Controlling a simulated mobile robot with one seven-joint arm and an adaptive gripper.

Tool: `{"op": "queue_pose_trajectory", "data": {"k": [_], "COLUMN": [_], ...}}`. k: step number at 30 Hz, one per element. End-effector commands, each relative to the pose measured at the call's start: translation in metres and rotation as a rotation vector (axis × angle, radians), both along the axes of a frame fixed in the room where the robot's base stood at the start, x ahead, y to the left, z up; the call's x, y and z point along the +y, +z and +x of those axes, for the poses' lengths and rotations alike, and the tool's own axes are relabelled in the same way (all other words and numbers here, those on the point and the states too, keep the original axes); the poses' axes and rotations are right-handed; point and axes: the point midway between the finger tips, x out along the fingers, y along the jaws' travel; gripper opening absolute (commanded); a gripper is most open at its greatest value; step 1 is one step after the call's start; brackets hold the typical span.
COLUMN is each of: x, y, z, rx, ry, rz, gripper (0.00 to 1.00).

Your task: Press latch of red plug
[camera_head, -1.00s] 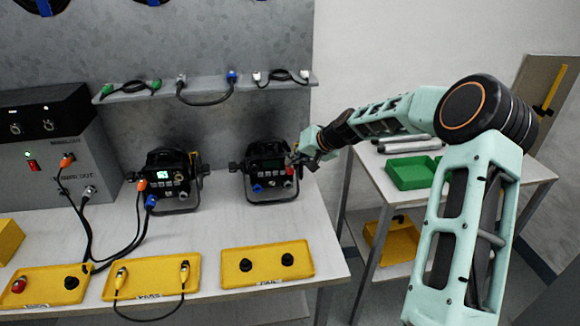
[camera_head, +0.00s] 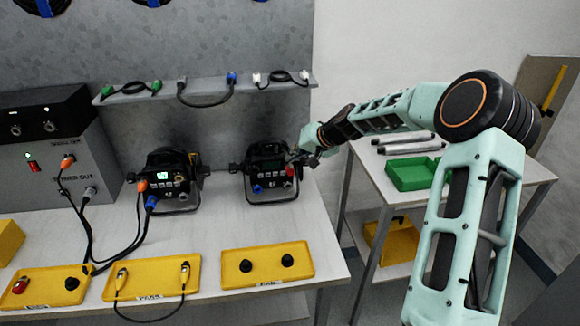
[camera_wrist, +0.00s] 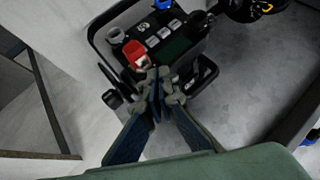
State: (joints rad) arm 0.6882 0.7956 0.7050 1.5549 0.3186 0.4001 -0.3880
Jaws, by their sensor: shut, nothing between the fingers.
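The red plug (camera_wrist: 135,51) sits on the panel of the right par can, near that panel's edge, in the wrist view. In the head view the red plug (camera_head: 290,171) is a small red spot on the right side of the can (camera_head: 267,168). My gripper (camera_wrist: 158,78) is shut, its fingertips right beside the red plug and partly over its lower side. I cannot tell whether they touch it. The latch is too small or hidden to make out. In the head view my gripper (camera_head: 299,158) is at the can's right side.
A blue connector (camera_head: 258,188) is on the same can. The left par can (camera_head: 172,180) has orange and blue plugs with cables. Yellow trays (camera_head: 268,264) lie along the bench front. A green tray (camera_head: 412,173) stands on the side table to the right.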

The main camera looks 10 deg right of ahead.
Motion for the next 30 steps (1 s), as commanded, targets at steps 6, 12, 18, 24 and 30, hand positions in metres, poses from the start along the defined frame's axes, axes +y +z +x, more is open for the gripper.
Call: {"op": "queue_pose_trajectory", "data": {"k": [6,12,18,24,30], "x": [0.0,0.0,0.0,0.0,0.002], "y": [0.013,0.034,0.05,0.05,0.053], "z": [0.0,0.0,0.0,0.0,0.002], "rx": [-0.001,-0.002,0.0,0.001,-0.007], "ry": [-0.001,-0.001,0.0,0.001,0.001], "rz": [0.0,0.0,0.0,0.0,-0.016], "gripper": [0.0,0.0,0.0,0.0,0.0]}}
